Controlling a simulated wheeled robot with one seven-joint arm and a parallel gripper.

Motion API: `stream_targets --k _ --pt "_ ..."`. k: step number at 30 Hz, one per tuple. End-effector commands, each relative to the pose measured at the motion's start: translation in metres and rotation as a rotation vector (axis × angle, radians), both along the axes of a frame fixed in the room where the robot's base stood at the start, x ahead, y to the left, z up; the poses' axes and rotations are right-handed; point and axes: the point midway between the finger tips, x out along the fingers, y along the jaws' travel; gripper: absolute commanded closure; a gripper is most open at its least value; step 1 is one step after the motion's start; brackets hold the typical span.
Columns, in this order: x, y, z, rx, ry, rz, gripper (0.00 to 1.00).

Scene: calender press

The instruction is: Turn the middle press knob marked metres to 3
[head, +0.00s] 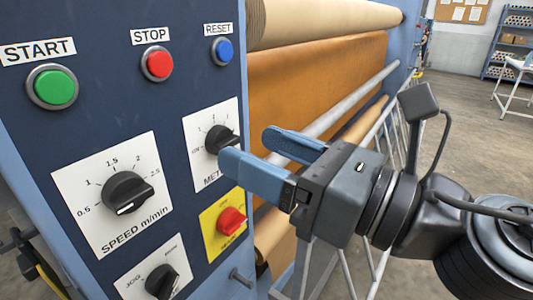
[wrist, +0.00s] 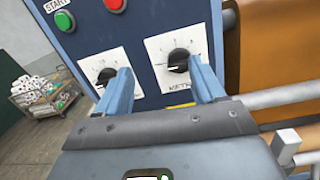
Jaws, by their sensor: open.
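The metres knob (head: 217,139) is a black knob on a white dial plate, partly covered by my gripper in the head view. It shows whole in the wrist view (wrist: 179,61), with a white mark toward its lower left; the number there is too small to read. My gripper (head: 250,148) has two blue fingers, spread open and empty, pointing at the panel. In the wrist view the knob lies between the fingers, nearer the right one, and the fingers appear short of it. Part of the metres label is hidden in the head view.
The speed knob (head: 127,193) is left of the metres dial. Below are a yellow-plated red switch (head: 231,220) and a jog knob (head: 161,281). Green start (head: 52,87), red stop (head: 157,64) and blue reset (head: 224,51) buttons sit above. Rollers and a rail (head: 350,103) lie to the right.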

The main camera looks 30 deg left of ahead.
Motion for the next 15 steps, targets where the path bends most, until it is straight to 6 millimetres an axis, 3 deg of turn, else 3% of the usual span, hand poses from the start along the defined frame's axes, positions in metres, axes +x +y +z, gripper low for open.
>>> stream_targets --k 3,7,15 --pt "0.01 -0.009 -0.02 -0.073 -0.07 -0.017 0.31" --pt "0.013 -0.011 -0.026 -0.1 -0.097 -0.023 0.31" --pt "0.015 0.021 -0.024 -0.1 -0.098 -0.022 0.31"
